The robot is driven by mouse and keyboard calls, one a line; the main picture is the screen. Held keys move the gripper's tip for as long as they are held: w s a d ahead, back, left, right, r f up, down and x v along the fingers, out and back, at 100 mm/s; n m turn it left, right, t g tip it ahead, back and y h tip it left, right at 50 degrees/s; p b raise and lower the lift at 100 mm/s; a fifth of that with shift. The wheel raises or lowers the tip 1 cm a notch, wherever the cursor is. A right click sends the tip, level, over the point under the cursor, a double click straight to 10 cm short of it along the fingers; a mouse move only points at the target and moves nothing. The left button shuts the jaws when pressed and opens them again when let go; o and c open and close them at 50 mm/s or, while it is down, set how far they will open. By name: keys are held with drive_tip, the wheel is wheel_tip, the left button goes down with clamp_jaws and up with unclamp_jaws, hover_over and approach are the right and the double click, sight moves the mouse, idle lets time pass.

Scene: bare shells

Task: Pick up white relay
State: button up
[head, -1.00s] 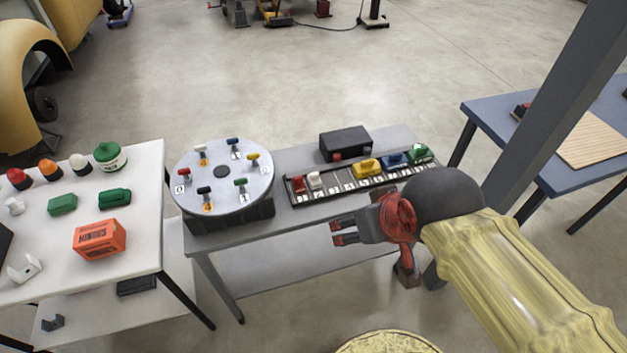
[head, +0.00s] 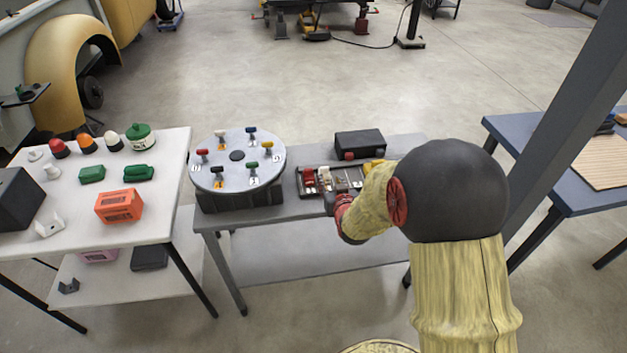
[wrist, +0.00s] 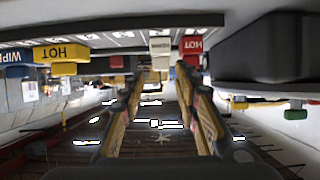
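The white relay (head: 324,174) sits in the slotted tray (head: 346,186) on the grey table, beside the red relay (head: 308,177). In the wrist view, which looks upside down, the white relay (wrist: 160,46) shows just past my fingertips, roughly between them, with the red "HOT" relay (wrist: 191,50) close on its right. My gripper (wrist: 166,75) is open with nothing between its fingers. In the head view my gripper (head: 333,203) is at the tray's front edge, partly hidden by my forearm. My arm also hides the tray's right part.
A round turntable (head: 237,180) with several coloured pieces is left of the tray. A yellow "HOT" relay (wrist: 62,56) and a blue one (wrist: 15,60) are further along the tray.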

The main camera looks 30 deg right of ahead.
sight(325, 171)
drive_tip(key=shift+w+d+f, duration=0.1)
drive_tip(key=shift+w+f, duration=0.05)
drive_tip(key=shift+f, duration=0.1)
drive_tip(key=shift+b+x, duration=0.4)
drive_tip(key=shift+x, duration=0.5)
drive_tip(key=x, duration=0.2)
drive_tip(key=b+x, duration=0.2)
drive_tip(key=x, duration=0.1)
drive_tip(key=shift+w+r, duration=0.2)
drive_tip(key=shift+w, duration=0.25)
drive_tip(key=shift+c, duration=1.2)
clamp_jaws()
